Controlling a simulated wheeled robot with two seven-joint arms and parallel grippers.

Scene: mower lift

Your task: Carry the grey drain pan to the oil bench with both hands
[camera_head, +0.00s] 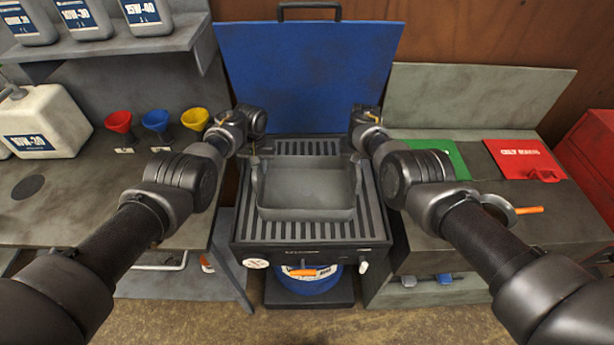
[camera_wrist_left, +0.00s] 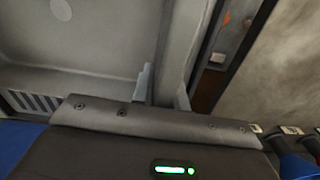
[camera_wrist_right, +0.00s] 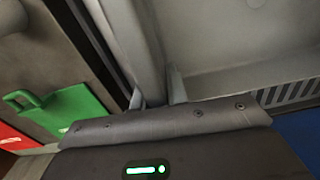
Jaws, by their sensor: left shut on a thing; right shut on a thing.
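The grey drain pan (camera_head: 306,212) is an empty, open rectangular tray, level in the middle of the head view. It is over the slatted top of a black unit; I cannot tell whether it touches the slats. My left gripper (camera_head: 256,162) is shut on the pan's left wall, and my right gripper (camera_head: 356,160) is shut on its right wall. The pan's inside and wall also show in the left wrist view (camera_wrist_left: 90,50) and the right wrist view (camera_wrist_right: 220,40). A grey bench (camera_head: 70,215) with oil jugs (camera_head: 42,125) stands at the left.
The slatted unit (camera_head: 310,240) has a raised blue lid (camera_head: 305,75) behind the pan. Red, blue and yellow funnels (camera_head: 155,121) stand on the left bench, whose front is largely clear. A right-hand bench (camera_head: 540,200) holds green (camera_head: 440,155) and red (camera_head: 525,157) pieces.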

